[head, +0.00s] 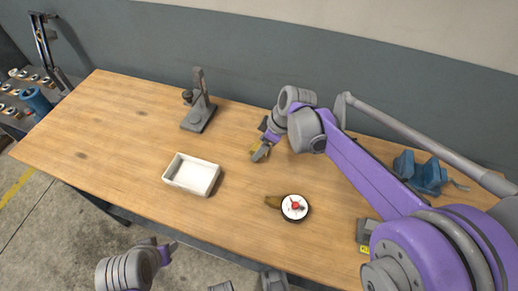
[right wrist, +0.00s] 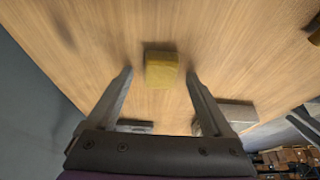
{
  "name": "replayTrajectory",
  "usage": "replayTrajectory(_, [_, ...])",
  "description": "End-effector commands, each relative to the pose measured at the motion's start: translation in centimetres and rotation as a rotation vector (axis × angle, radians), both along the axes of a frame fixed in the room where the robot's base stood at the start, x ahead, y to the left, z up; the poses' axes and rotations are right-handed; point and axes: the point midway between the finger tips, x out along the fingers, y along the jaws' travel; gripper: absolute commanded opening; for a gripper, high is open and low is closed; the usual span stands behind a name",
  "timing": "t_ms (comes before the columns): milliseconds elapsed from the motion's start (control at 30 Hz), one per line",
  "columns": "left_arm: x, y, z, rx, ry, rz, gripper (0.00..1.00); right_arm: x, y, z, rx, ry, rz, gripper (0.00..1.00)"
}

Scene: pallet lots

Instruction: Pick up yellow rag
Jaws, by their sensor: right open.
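The yellow rag (right wrist: 161,70) is a small folded block lying on the wooden table. In the right wrist view it sits ahead of my right gripper (right wrist: 158,77), between the lines of its two spread fingers, with bare wood on both sides. In the head view only a bit of the rag (head: 252,150) shows beside the fingers of my right gripper (head: 262,154); the rest is hidden. The right gripper is open and empty. My left gripper (head: 164,246) is at the lower left, off the table's front edge; its opening is unclear.
A grey wall runs behind. The table's left part is clear.

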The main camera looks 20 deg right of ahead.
Motion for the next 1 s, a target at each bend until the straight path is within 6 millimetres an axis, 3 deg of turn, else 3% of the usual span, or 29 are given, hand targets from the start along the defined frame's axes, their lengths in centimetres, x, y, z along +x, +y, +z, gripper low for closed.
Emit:
replayTrajectory(100, [0.0, 0.0, 0.0, 0.0, 0.0, 0.0, 0.5, 0.0, 0.0, 0.1, 0.0, 0.0, 0.0, 0.81])
replayTrajectory(567, [0.0, 0.0, 0.0, 0.0, 0.0, 0.0, 0.5, 0.0, 0.0, 0.1, 0.0, 0.0, 0.0, 0.0])
replayTrajectory(833, [0.0, 0.0, 0.1, 0.0, 0.0, 0.0, 0.5, 0.0, 0.0, 0.4, 0.0, 0.0, 0.0, 0.0])
replayTrajectory(1000, [0.0, 0.0, 0.7, 0.0, -0.002, 0.0, 0.5, -0.1, 0.0, 2.9, 0.0, 0.0, 0.0, 0.0])
